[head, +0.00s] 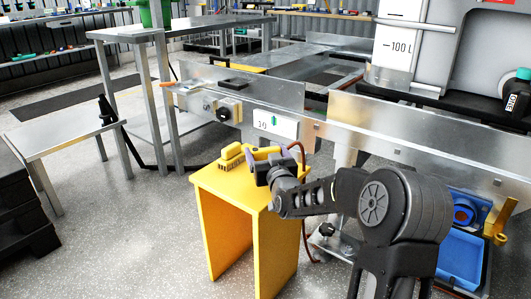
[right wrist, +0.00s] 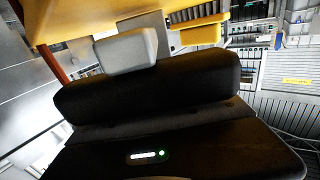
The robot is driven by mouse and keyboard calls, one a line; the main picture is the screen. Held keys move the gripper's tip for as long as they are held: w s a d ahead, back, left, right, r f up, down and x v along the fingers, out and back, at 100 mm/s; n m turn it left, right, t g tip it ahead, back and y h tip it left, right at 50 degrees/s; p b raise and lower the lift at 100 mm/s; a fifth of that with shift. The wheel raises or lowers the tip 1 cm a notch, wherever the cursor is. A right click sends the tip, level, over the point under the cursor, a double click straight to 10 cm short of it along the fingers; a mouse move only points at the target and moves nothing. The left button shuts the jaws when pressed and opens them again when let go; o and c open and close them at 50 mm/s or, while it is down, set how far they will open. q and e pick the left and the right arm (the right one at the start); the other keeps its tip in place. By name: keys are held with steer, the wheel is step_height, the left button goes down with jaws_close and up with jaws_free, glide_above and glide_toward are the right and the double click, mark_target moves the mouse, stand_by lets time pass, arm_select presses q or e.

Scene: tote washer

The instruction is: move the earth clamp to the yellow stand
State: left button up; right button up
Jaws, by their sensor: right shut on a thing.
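The yellow stand (head: 222,214) stands on the floor near the middle of the head view, in front of the steel washer line. My right gripper (head: 264,157) is over the right part of its top. It is shut on the earth clamp (head: 267,149), a yellow piece largely hidden by the fingers. I cannot tell whether the clamp touches the stand. A red-brown cable (head: 303,154) loops from its right end and hangs down. The right wrist view shows a grey fingertip (right wrist: 127,50) against yellow surfaces and the cable (right wrist: 53,65). My left gripper is out of view.
A yellow brush (head: 232,157) with dark bristles is on the stand's left part, close to my gripper. The steel washer frame (head: 290,105) is behind the stand. A steel table (head: 62,134) is at the left. A blue bin (head: 460,256) is at the right. Floor left of the stand is clear.

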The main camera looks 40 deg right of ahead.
steer(key=shift+f, duration=0.15)
stand_by(0.7)
steer(key=o, duration=2)
steer(key=shift+f, duration=0.15)
steer(key=shift+s, duration=0.15)
steer(key=shift+s+a, duration=0.3)
steer(key=shift+s, duration=0.35)
steer(key=shift+v, duration=3.65)
